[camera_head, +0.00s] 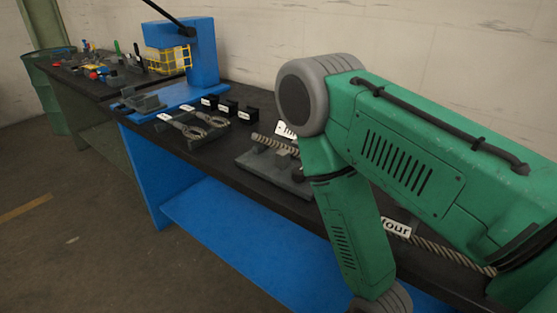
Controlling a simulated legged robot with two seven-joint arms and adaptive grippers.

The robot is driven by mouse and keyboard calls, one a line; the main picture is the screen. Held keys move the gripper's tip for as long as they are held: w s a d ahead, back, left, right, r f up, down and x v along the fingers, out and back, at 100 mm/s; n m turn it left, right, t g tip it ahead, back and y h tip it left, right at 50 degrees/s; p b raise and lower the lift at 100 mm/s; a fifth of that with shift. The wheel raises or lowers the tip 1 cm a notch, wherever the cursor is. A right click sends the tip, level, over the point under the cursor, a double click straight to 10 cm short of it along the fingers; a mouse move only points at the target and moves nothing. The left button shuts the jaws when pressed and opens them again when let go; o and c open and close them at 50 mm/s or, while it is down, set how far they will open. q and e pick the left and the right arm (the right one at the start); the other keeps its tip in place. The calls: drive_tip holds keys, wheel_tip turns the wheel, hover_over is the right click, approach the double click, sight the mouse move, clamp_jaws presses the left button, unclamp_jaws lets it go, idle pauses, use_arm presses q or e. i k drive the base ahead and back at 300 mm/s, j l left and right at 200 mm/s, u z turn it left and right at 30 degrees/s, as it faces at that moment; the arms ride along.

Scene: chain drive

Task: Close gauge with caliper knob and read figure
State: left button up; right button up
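A grey metal fixture (262,170) stands on the dark bench top in the middle, with a ribbed rod or chain (272,144) across it. A small dark round part, possibly a knob, shows at its right, partly hidden by my green arm. I cannot make out the gauge, the caliper knob or any figure for certain. My arm, coming in from the right, covers the right part of the bench. No gripper is in the picture; the arm's lower end leaves the frame at the bottom.
Two looped metal tools (207,121) lie on a dark tray, near several small black labelled blocks (228,107). A blue press-like stand (203,55) and yellow basket (165,60) are behind. A label reading "four" (396,228) and a ribbed chain (452,255) lie right.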

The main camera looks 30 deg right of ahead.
sight(298, 176)
drive_tip(key=i+j, duration=0.35)
drive_tip(key=j, duration=0.25)
drive_tip(key=j+z, duration=0.1)
drive_tip(key=z, duration=0.35)
drive_tip(key=i+j+z, duration=0.1)
drive_tip(key=z, duration=0.35)
drive_tip(key=j+z, duration=0.15)
drive_tip(key=z, duration=0.3)
